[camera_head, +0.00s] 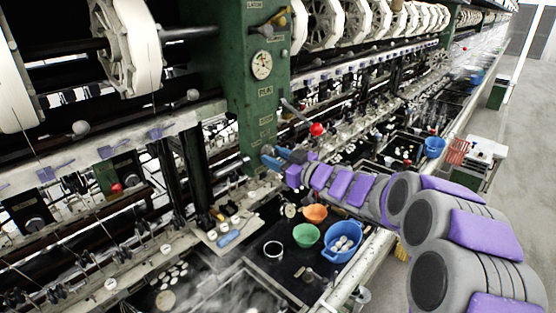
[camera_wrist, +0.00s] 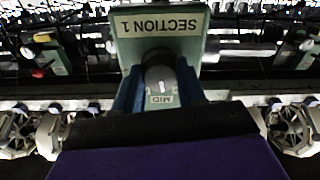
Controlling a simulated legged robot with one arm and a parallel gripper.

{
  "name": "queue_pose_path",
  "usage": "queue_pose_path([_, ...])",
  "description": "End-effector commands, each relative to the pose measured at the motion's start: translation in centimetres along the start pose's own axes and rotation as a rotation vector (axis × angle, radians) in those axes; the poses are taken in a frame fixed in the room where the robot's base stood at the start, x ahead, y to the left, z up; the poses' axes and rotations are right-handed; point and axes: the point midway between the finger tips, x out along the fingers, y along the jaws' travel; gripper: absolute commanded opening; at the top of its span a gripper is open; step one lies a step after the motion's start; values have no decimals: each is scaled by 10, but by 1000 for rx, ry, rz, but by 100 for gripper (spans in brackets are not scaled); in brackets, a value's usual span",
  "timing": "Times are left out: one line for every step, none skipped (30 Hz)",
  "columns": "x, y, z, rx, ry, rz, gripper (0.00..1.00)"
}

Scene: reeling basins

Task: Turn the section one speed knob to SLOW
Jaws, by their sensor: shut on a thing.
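The section one speed knob (camera_wrist: 159,72) is a dark round knob on a green panel (camera_wrist: 190,22) with a SECTION 1 label (camera_wrist: 160,25), upside down in the wrist view. The blue fingers of my gripper (camera_wrist: 159,80) are on both sides of the knob and shut on it. A white mark on the knob is in line with the MID label (camera_wrist: 160,99). The SLOW label cannot be made out. In the head view my gripper (camera_head: 272,156) reaches the lower part of the green machine post (camera_head: 250,110); the knob is hidden there.
A red-ball lever (camera_head: 317,129) sticks out just above my arm. Below are a blue basin (camera_head: 343,241) with pale cocoons, a green bowl (camera_head: 306,235) and an orange bowl (camera_head: 315,213). White reels (camera_head: 127,45) line the top. Clear floor (camera_head: 515,120) lies at the right.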

Motion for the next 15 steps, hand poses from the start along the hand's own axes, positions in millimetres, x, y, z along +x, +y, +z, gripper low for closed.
queue_pose_path([0, 1, 0, -40, 0, 3, 9])
queue_pose_path([-1, 2, 0, -63, 1, 5, 9])
queue_pose_path([0, 2, 1, -98, -1, 4, 9])
queue_pose_path([0, 2, 1, -124, -1, 5, 9])
queue_pose_path([-1, 2, 1, -150, 0, 5, 9])
queue_pose_path([0, 2, 1, -186, 0, 4, 9])
queue_pose_path([0, 2, 0, -212, 2, 4, 9])
queue_pose_path([0, 2, 0, -238, 2, 4, 9])
queue_pose_path([0, 2, 0, -273, 2, 4, 9])
queue_pose_path([0, 2, 0, -298, 2, 4, 9])
queue_pose_path([0, 2, 0, -323, 1, 4, 9])
queue_pose_path([0, 2, 0, -356, 1, 5, 9])
queue_pose_path([0, 2, 0, -378, 1, 5, 9])
queue_pose_path([0, 2, 0, -402, 0, 5, 9])
queue_pose_path([0, 2, 0, -430, 0, 5, 9])
